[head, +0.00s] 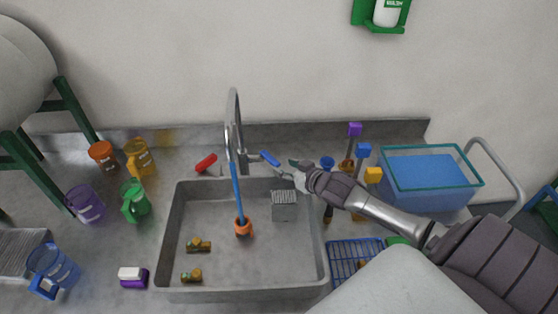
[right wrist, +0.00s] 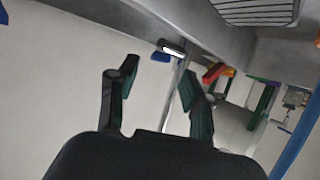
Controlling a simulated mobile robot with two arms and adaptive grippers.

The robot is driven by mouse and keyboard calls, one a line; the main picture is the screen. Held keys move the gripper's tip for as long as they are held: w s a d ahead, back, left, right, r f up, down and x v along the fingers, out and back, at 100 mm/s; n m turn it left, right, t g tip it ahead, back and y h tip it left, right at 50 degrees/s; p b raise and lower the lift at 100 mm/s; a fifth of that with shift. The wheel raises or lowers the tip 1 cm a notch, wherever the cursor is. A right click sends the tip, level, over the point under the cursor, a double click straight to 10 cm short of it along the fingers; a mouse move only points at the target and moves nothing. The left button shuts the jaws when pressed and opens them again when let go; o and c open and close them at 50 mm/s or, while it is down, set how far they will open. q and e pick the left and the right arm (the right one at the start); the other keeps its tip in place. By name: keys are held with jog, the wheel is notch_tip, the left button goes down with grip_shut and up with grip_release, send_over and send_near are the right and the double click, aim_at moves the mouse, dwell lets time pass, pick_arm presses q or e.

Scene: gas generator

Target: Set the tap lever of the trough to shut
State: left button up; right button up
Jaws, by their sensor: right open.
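The grey trough (head: 172,240) is a sink with a tall curved metal tap (head: 235,130) at its back edge. A red lever (head: 206,162) sticks out left of the tap and a blue lever (head: 270,158) sits right of it. My right gripper (head: 289,168) is just right of the blue lever, open, with nothing in its jaws. In the right wrist view, the blue lever (right wrist: 160,57) shows beyond and between the spread fingers, apart from them. The red lever (right wrist: 214,72) shows behind the right finger. My left gripper is not in view.
A blue hose (head: 236,190) with an orange end hangs from the tap into the trough. A grey slotted holder (head: 284,206) and brass fittings (head: 199,245) are inside. Brushes (head: 355,130) stand behind my right arm; a blue tub (head: 430,180) is further right. Jugs (head: 136,200) stand left.

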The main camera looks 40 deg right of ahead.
aim_at(274, 162)
jog(key=shift+x, duration=2)
jog(key=shift+r, duration=0.2)
grip_shut()
